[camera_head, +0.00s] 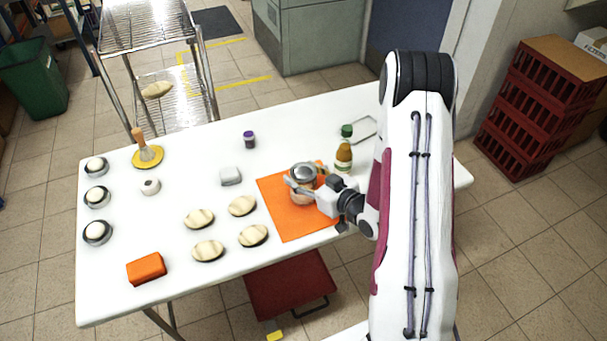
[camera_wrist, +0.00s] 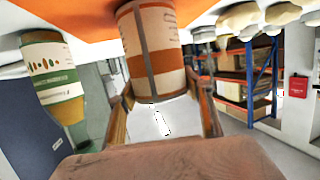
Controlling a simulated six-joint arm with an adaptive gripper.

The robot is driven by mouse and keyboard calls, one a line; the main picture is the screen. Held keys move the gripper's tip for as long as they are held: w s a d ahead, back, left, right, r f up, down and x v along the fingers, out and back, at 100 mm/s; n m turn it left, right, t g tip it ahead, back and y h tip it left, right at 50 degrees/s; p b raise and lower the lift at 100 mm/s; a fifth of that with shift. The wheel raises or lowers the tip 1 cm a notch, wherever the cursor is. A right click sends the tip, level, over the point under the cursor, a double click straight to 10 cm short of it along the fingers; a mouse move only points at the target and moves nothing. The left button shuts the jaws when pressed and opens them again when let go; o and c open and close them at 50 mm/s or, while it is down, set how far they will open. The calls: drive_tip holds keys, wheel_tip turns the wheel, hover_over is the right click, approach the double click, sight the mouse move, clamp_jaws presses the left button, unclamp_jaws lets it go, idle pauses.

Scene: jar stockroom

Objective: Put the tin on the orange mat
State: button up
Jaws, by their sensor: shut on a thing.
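The tin (camera_head: 302,172) is a short cylinder with a silver top, over the right part of the orange mat (camera_head: 284,220) in the head view. In the wrist view the tin (camera_wrist: 155,48) shows an orange and beige label, and its far end is at the orange mat (camera_wrist: 70,18). My gripper (camera_head: 301,187) is shut on the tin from the right side, with a finger on each side of it in the wrist view (camera_wrist: 160,92). The tin looks upright. I cannot tell whether its base touches the mat.
The mat's front left part is clear.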

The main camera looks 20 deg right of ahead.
drive_tip(key=shift+f, duration=0.1)
idle(0.3)
drive_tip(key=o, duration=1.5)
drive_tip(key=shift+v, duration=6)
drive_tip(key=shift+w+d, duration=0.1)
